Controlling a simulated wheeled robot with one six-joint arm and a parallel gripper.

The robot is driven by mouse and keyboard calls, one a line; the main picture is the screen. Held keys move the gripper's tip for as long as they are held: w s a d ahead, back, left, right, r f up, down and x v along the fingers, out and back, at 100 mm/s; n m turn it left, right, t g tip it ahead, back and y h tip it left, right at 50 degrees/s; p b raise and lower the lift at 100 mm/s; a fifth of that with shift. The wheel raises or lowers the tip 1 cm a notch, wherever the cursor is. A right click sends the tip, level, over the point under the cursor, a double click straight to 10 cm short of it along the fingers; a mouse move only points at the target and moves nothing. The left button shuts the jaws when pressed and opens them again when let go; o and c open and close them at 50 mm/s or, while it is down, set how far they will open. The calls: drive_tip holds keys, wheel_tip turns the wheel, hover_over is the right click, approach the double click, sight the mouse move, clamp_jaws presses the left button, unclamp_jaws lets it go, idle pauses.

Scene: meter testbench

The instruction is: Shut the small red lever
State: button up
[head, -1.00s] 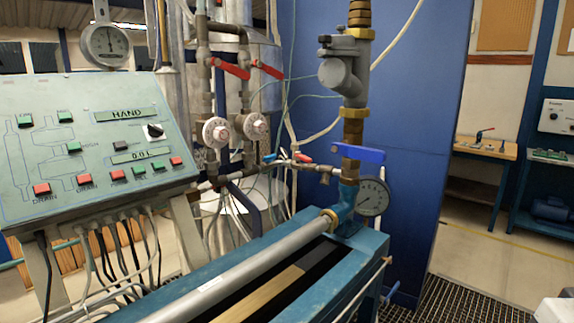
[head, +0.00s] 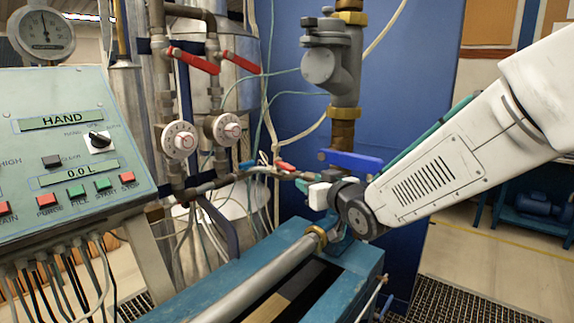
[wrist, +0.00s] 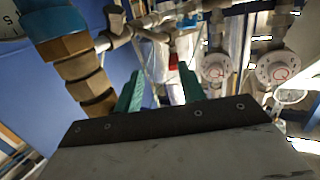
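The small red lever (head: 285,166) sits on the thin horizontal pipe, left of the big blue handle (head: 350,160) in the head view. In the wrist view a small red part (wrist: 173,60), likely the same lever, shows beyond the gap between my fingers. My gripper (wrist: 160,90) has two green fingers standing apart with nothing between them. In the head view my gripper (head: 304,187) is just below and right of the red lever, apart from it as far as I can see. My wrist hides part of the valve body below the blue handle.
A small blue lever (head: 247,164) sits on the same pipe to the left. Two larger red levers (head: 192,60) (head: 242,61) are higher up, above two white dials (head: 180,139) (head: 227,128). A blue bench frame (head: 262,262) lies below. The control panel (head: 70,140) is at left.

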sight(286, 168)
drive_tip(key=shift+n+t+y, duration=0.3)
drive_tip(key=shift+n+y, duration=0.1)
drive_tip(key=shift+y, duration=0.5)
drive_tip(key=x, duration=0.7)
drive_tip(key=a+x, duration=0.1)
drive_tip(key=x, duration=0.2)
drive_tip(key=shift+s+a+r, duration=0.1)
drive_tip(key=shift+a+r, duration=0.15)
drive_tip(key=shift+r, duration=0.05)
clamp_jaws()
